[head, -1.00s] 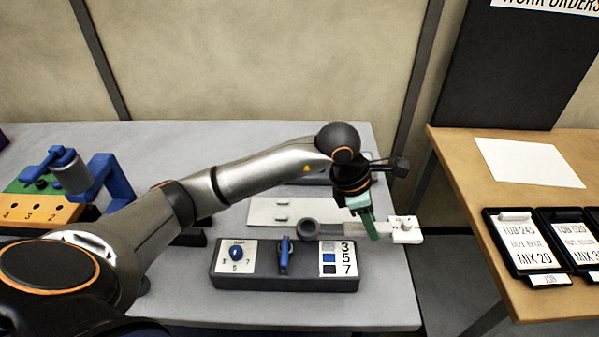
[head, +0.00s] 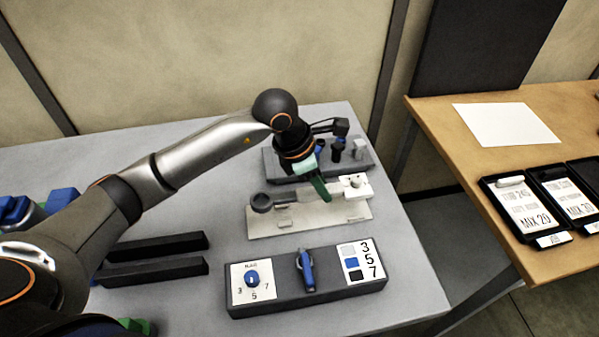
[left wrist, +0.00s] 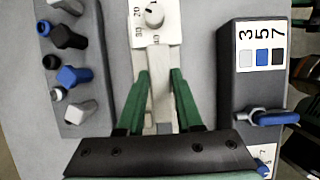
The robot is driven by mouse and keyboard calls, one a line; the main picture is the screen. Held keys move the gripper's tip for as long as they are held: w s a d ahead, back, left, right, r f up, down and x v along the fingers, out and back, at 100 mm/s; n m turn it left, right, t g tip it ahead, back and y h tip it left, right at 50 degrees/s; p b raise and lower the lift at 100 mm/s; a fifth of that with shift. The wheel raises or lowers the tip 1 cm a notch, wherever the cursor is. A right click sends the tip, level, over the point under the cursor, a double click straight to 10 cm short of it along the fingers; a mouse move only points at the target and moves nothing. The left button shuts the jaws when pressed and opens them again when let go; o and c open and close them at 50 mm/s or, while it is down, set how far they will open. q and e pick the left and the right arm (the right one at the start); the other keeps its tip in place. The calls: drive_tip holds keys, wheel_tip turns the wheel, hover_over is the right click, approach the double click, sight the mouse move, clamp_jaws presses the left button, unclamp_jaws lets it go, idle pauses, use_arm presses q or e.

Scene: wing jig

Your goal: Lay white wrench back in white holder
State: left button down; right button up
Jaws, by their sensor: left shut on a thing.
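The white wrench (head: 353,187) has a white box with a round knob at its right end and a dark ring at its left end. My left gripper (head: 320,188), with green fingers, is shut on its grey-white handle. In the left wrist view, the gripper (left wrist: 160,78) has the wrench (left wrist: 157,22) between its fingers, its numbered dial pointing away. The white holder (head: 297,226) is a flat plate on the table with small raised blocks. The wrench lies over it in the head view; whether it touches is unclear. My right gripper is not in view.
A grey rack (head: 285,170) with blue, black and pale pegs stands behind the holder. A dark console (head: 330,292) with a dial and blue lever stands in front. Two black bars (head: 157,258) lie to the left. A wooden table (head: 440,135) is at right.

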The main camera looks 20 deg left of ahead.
sight(321, 210)
use_arm(q)
drive_tip(key=shift+w+a, duration=0.15)
drive_tip(key=shift+a, duration=0.5)
drive_tip(key=shift+f+b, duration=1.8)
drive_tip(key=shift+f, duration=0.9)
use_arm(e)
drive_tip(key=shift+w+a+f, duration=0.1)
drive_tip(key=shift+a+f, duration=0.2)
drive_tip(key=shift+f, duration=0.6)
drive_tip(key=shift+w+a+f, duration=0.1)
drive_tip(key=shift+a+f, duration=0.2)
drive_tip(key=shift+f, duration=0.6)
use_arm(q)
drive_tip(key=shift+d, duration=0.2)
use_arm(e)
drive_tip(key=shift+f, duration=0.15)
use_arm(q)
drive_tip(key=shift+f+b, duration=0.1)
drive_tip(key=shift+b, duration=0.2)
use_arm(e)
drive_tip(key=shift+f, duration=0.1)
use_arm(q)
drive_tip(key=shift+w+f+b, duration=0.1)
drive_tip(key=shift+f+b, duration=0.5)
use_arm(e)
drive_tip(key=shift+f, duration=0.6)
use_arm(q)
drive_tip(key=shift+c, duration=2.4)
unclamp_jaws()
